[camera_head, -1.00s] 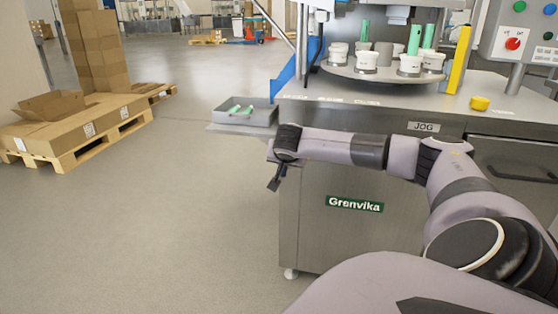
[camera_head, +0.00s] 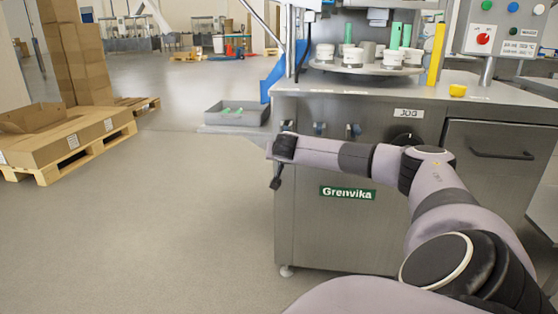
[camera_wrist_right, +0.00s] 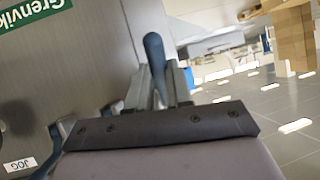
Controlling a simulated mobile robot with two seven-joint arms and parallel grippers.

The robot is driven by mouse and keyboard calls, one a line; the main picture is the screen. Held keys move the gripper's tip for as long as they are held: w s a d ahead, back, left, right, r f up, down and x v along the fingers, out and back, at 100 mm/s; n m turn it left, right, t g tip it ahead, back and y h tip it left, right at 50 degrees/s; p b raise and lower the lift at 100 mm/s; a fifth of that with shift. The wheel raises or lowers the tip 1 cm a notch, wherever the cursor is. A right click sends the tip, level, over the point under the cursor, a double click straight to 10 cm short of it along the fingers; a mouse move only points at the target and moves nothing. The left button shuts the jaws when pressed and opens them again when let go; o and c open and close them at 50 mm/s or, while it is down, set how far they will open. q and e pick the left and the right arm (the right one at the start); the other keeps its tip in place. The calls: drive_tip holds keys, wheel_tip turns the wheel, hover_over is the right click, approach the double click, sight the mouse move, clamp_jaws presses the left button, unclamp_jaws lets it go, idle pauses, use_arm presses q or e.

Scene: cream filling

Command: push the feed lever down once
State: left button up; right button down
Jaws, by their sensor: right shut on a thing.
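My right gripper (camera_head: 276,182) hangs pointing down at the front left corner of the steel machine (camera_head: 345,240). In the right wrist view its fingers (camera_wrist_right: 158,85) are shut on a dark blue, rounded lever handle (camera_wrist_right: 153,52). No label shows on this handle, so I cannot tell from the picture alone that it is the feed lever. Other blue handles (camera_head: 320,128) (camera_head: 353,130) stand on the machine's front above my forearm. My left gripper is not in view.
A round table with white tubs (camera_head: 325,53) sits on the machine top. A grey tray (camera_head: 237,113) with green items is at the left. A black knob (camera_head: 405,139) sits below the JOG label (camera_head: 408,113). Floor at the left is open, with boxes on a pallet (camera_head: 75,145).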

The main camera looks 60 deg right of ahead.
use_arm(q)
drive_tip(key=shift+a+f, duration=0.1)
use_arm(e)
drive_tip(key=shift+f, duration=0.2)
drive_tip(key=c, duration=1)
unclamp_jaws()
drive_tip(key=shift+c, duration=0.2)
drive_tip(key=shift+s+a+r, duration=0.2)
drive_tip(key=shift+a+r, duration=0.05)
drive_tip(key=shift+r, duration=0.05)
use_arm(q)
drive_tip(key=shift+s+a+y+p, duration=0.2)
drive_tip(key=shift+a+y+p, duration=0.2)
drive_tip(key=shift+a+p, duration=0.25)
use_arm(e)
drive_tip(key=v, duration=0.6)
drive_tip(key=shift+a, duration=0.2)
